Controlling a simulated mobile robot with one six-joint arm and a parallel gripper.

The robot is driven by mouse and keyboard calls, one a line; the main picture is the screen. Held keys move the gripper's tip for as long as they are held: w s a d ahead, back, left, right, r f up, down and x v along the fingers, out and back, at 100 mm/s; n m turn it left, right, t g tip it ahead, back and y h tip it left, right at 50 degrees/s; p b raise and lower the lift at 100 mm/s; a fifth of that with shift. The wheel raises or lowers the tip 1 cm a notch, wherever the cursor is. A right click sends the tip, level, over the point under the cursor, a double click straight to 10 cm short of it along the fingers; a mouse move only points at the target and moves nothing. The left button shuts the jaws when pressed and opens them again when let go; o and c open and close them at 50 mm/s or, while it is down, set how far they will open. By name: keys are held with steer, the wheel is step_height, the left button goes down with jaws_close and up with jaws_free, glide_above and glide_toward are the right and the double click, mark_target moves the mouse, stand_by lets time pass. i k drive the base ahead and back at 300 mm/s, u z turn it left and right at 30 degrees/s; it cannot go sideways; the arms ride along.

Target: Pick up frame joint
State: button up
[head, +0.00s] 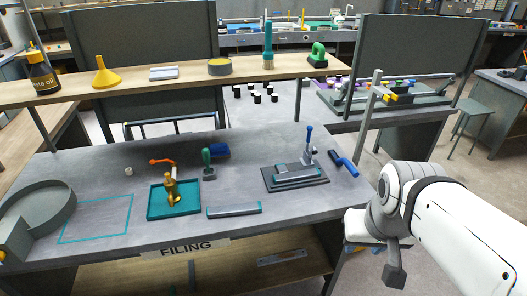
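No part is plainly marked as a frame joint, and I cannot tell for sure which one it is. A brass-coloured fitting (171,190) stands upright in a teal tray (155,213) on the filing bench. A grey bar (235,210) with a teal edge lies near the bench's front edge, right of the tray. Another grey piece (298,173) sits on a dark fixture (278,187) with a blue-handled lever. My gripper (391,263) hangs off the bench's right front corner, apart from these parts. Its fingers are not clear enough to show open or shut.
A blue-handled tool (343,163), a green-handled tool (208,165) and an orange-handled tool (163,162) lie on the bench (110,170). A round grey basin (40,208) is at left. A raised shelf (130,82) runs behind. A teal-outlined area (95,220) is empty.

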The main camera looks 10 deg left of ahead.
mark_target(283, 176)
steer(key=u, duration=0.05)
steer(key=i, duration=1)
steer(key=u, duration=0.05)
